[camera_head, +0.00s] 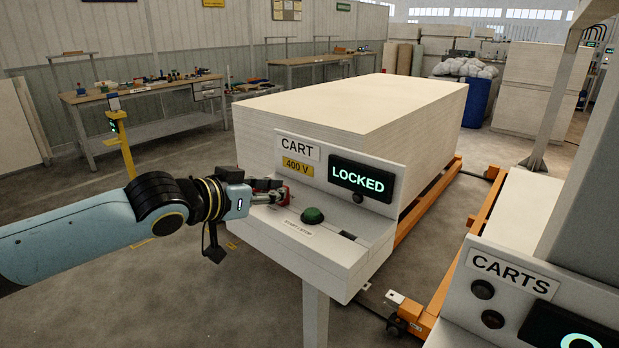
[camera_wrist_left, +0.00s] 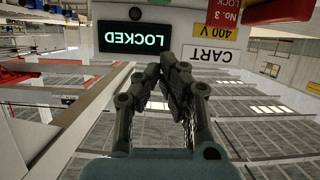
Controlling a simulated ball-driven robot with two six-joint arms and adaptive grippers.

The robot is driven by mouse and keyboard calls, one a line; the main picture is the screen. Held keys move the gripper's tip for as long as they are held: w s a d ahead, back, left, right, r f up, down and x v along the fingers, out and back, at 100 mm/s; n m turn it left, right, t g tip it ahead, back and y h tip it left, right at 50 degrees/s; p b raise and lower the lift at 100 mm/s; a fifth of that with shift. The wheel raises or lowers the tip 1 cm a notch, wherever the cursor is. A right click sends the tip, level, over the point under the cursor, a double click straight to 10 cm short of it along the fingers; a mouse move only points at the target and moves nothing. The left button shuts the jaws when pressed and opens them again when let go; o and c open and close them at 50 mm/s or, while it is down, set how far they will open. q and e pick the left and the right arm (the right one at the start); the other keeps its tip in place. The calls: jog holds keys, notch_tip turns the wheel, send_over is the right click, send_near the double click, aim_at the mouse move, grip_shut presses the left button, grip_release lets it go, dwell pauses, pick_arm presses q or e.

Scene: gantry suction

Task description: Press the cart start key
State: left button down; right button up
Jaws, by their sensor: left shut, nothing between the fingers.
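The cart console (camera_head: 263,228) is a pale sloped desk with a sign reading CART, a yellow 400 V label and a dark display (camera_head: 360,179) showing LOCKED in green letters. A green round button (camera_head: 312,215) sits on its top, above small lettering too blurred to read surely. My left gripper (camera_head: 282,194) is shut and empty, over the console's left part, left of the green button. A small red item (camera_head: 287,193) shows at its fingertips. In the left wrist view the closed fingers (camera_wrist_left: 168,68) appear below the upside-down display (camera_wrist_left: 140,39). My right gripper is not in view.
A large pale stack (camera_head: 350,105) stands behind the console, beside orange rails (camera_head: 430,195). A second console marked CARTS (camera_head: 512,272) stands at right.

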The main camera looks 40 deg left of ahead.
pick_arm(q)
jog(key=shift+d+r, duration=0.25)
jog(key=shift+r, duration=0.45)
jog(key=shift+w, duration=0.1)
jog(key=b, duration=0.2)
send_over(310, 214)
jog(key=f, duration=0.3)
jog(key=shift+w, duration=0.2)
jog(key=f, duration=0.3)
jog(key=shift+s+f, duration=0.2)
jog(key=shift+f, duration=0.4)
